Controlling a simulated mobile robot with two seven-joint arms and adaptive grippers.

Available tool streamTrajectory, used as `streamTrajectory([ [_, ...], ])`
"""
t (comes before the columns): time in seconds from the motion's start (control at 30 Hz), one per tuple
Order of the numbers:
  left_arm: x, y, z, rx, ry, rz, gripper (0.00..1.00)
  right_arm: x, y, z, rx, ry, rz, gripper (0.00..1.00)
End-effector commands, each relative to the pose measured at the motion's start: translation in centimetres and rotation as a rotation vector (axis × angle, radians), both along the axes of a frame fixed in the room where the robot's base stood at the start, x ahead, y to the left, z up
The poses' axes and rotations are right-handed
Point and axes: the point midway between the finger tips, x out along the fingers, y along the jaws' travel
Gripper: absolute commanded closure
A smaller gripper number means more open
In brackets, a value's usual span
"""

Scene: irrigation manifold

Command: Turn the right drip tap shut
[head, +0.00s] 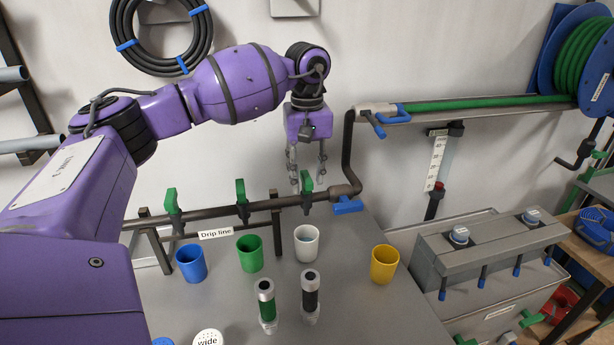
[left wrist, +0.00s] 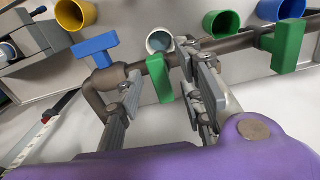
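The right drip tap (head: 307,186) has a green handle on the dark pipe of the drip line (head: 262,205). The handle stands upright, crosswise to the pipe. In the left wrist view the green handle (left wrist: 160,80) shows between my fingers. My left gripper (head: 307,180) is open, pointing down from above, with a finger on each side of the handle. A gap shows between handle and fingers in the left wrist view; I cannot tell whether any finger touches it. A white cup (head: 307,244) stands below this tap. My right gripper is not in view.
Two more green taps (head: 240,190) (head: 172,200) stand to the left. A blue lever (head: 347,206) sits close on the right. Blue (head: 191,264), green (head: 250,254) and yellow (head: 385,264) cups and two cylindrical fittings (head: 265,302) (head: 310,294) stand on the bench.

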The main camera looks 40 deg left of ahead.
Motion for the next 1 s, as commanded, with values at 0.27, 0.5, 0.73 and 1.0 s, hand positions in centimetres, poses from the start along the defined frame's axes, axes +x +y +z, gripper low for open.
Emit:
streamTrajectory([
  [0.27,0.1,0.0,5.8,-0.001,-0.006,-0.001,0.65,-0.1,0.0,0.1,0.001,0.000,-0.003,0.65],
  [0.5,0.1,0.0,9.8,-0.001,-0.002,-0.002,0.65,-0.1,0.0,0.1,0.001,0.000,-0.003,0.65],
  [0.73,0.0,0.0,11.1,-0.001,0.001,-0.001,0.65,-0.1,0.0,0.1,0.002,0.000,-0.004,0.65],
  [1.0,0.0,0.0,11.1,-0.001,0.001,-0.001,0.65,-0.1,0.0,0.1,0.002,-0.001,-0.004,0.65],
])
